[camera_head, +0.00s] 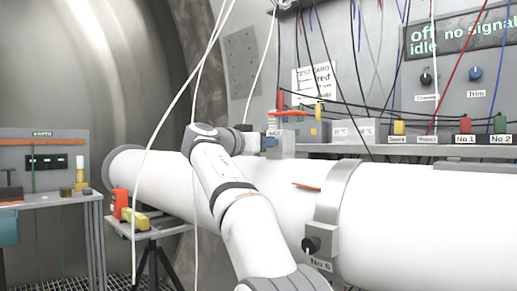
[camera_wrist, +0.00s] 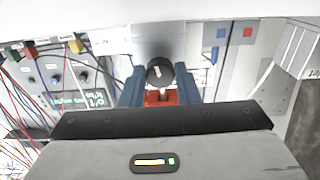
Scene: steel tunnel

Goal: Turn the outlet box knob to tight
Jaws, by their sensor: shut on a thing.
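In the wrist view, a round dark knob (camera_wrist: 159,70) with a pale pointer mark sits in front of a small orange-red part (camera_wrist: 152,98). The two blue fingers of my gripper (camera_wrist: 160,84) stand on either side of the knob and are shut on it. In the head view, my gripper (camera_head: 270,144) is small and partly hidden at the end of my arm, beside the bench behind the white pipe. The knob does not show clearly there. I cannot read any label for tight beside it.
A large white pipe (camera_head: 400,215) crosses in front, with another dark knob (camera_head: 312,243) labelled No 6 on its grey band. Loose cables (camera_head: 350,75) hang before the control panel (camera_head: 460,85). A side table (camera_head: 40,200) stands at left.

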